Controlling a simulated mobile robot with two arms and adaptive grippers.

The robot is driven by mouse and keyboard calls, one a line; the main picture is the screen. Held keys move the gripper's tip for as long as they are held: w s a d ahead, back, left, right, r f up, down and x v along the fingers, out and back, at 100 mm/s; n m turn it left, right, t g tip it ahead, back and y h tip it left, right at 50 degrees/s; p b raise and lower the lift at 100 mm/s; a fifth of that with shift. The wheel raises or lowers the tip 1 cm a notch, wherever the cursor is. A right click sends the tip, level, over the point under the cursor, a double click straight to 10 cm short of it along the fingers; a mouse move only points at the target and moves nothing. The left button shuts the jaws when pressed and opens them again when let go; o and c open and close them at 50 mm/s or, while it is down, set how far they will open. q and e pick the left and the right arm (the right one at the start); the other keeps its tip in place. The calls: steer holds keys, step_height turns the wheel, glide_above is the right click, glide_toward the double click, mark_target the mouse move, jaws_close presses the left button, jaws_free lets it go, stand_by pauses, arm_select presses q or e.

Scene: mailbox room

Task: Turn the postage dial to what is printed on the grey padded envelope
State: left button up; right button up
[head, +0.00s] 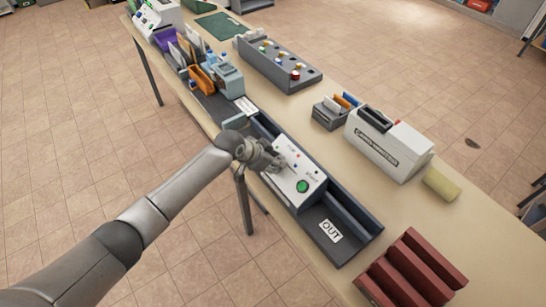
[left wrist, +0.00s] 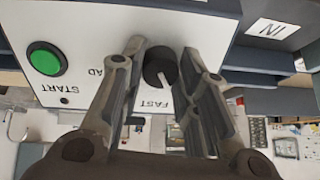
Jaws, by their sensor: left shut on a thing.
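A white panel (head: 282,177) with a round green button (head: 302,186) sits on a dark machine on the table. My left gripper (head: 270,160) is over the panel's far end. In the left wrist view, my left gripper (left wrist: 163,75) has its fingers on either side of a round black dial (left wrist: 160,67) and is shut on it. The word "FAST" is printed beside the dial, and part of a label ending in "AD" shows near the left finger. A light mark shows on the dial towards "FAST". The green button is labelled "START". I cannot pick out the grey padded envelope. My right gripper is not in view.
The machine has a dark tray marked "OUT" (head: 331,230) and a label "IN" (left wrist: 272,28). A white box-like device (head: 389,144) and a dark control box with coloured knobs (head: 278,66) stand beyond it. Dark red racks (head: 412,270) stand at the near right.

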arm_select(q)
steer(key=n+p, duration=0.1)
steer(key=n, duration=0.1)
steer(key=shift+d+r+n, duration=0.1)
steer(key=shift+r+n, duration=0.05)
steer(key=shift+n, duration=0.25)
steer(key=shift+w+n+p, duration=0.1)
steer(key=shift+n+p, duration=0.25)
steer(key=shift+n, duration=1.25)
steer(key=o, duration=1)
steer(key=shift+y, duration=0.3)
steer(key=v, duration=1.2)
